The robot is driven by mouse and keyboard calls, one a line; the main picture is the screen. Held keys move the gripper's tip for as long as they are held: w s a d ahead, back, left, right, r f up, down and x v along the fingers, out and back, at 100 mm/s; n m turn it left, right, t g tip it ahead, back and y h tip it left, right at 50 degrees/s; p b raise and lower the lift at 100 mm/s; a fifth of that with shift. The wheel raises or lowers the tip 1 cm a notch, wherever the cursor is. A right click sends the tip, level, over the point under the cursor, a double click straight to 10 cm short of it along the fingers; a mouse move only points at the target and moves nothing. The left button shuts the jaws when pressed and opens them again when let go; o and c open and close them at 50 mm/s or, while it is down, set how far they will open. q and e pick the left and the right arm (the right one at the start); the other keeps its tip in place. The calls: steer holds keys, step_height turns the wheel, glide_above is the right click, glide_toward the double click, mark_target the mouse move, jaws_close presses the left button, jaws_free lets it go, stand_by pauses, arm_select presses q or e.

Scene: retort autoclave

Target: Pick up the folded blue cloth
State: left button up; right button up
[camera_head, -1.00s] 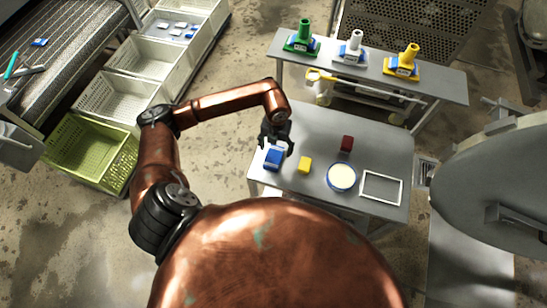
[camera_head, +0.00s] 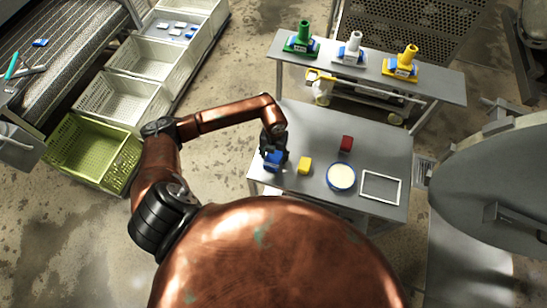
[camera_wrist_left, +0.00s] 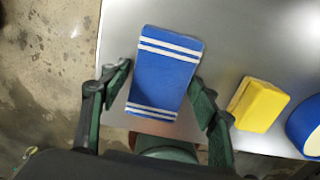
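The folded blue cloth (camera_head: 271,161) lies at the left end of the grey table in the head view. In the left wrist view the blue cloth (camera_wrist_left: 164,75) shows as a blue rectangle with white stripes near both ends. My left gripper (camera_head: 274,151) is over the cloth. In the left wrist view the left gripper (camera_wrist_left: 160,90) is open, one finger on each side of the cloth, with a small gap visible at the left finger. Whether the right finger touches the cloth I cannot tell. My right gripper is in neither view.
A yellow block (camera_head: 305,166) lies close to the right of the cloth. A dark red block (camera_head: 346,143), a round blue-rimmed dish (camera_head: 341,177) and a white frame (camera_head: 362,188) are farther right. The table (camera_head: 320,127) has bare room at the back.

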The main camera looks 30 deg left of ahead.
mark_target(274, 157)
arm_select(q)
steer(key=c, duration=0.7)
steer(key=shift+c, duration=0.2)
steer(key=shift+r, duration=0.55)
step_height(274, 157, up, 2)
steer(key=shift+s+r, duration=0.1)
steer(key=shift+r, duration=0.1)
steer(key=s+r, duration=0.1)
steer(key=r, duration=0.1)
steer(key=s+d+r, duration=0.2)
steer(key=s+r, duration=0.1)
steer(key=shift+s+d+r+b, duration=0.1)
steer(key=shift+d+r+b, duration=0.1)
steer(key=shift+r+b, duration=0.1)
steer(key=s+d+r, duration=0.4)
steer(key=s, duration=0.4)
steer(key=shift+d+b, duration=0.15)
steer(key=shift+b, duration=0.25)
